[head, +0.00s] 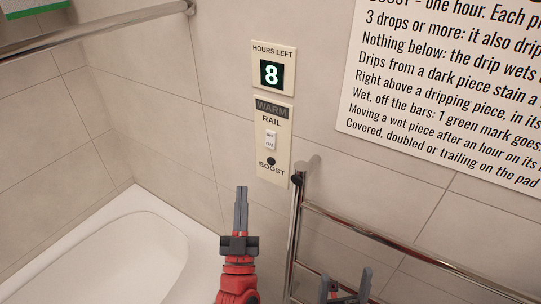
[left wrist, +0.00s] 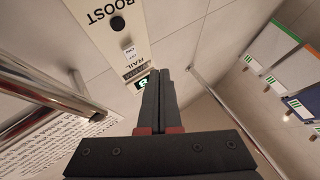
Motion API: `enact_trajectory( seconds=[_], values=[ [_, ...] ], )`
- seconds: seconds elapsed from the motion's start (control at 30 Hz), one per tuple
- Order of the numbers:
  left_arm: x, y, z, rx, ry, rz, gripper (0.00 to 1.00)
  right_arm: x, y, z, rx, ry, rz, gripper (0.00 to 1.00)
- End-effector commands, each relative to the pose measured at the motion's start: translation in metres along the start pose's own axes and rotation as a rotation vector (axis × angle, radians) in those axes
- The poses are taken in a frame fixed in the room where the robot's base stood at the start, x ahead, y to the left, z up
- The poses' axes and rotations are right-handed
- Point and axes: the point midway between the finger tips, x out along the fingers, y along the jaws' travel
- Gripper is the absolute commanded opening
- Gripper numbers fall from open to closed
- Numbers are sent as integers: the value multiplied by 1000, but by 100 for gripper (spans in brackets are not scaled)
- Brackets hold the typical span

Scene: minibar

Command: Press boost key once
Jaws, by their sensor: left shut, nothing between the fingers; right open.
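The boost key (head: 270,160) is a small dark round button just above the BOOST label, low on the cream wall panel (head: 261,183). My left gripper (head: 241,190) is shut and empty, pointing up. In the head view its tips appear below and left of the key, apart from it in the picture. In the left wrist view the shut fingers (left wrist: 161,75) show with the panel (left wrist: 90,42) upside down beyond them. My right gripper (head: 346,285) is open and empty at the bottom, by the towel rail.
Above the key are a white rail switch (head: 270,140), a dark WARM field and an HOURS LEFT display (head: 272,74) reading 8. A metal towel rail (head: 400,247) stands right of the panel. A text sign (head: 450,90) hangs upper right. A white bathtub (head: 110,250) is at left.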

Motion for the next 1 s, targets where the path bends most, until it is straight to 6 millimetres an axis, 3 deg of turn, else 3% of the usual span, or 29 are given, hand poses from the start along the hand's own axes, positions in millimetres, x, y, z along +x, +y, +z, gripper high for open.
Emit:
enact_trajectory(
  seconds=[0.47,1.0],
  values=[
    [4,2,3,0,3,-2,0,0,0,0,0,0,0,83],
    [50,34,36,0,5,-5,0,-3,0,0,0,0,0,83]
  ],
)
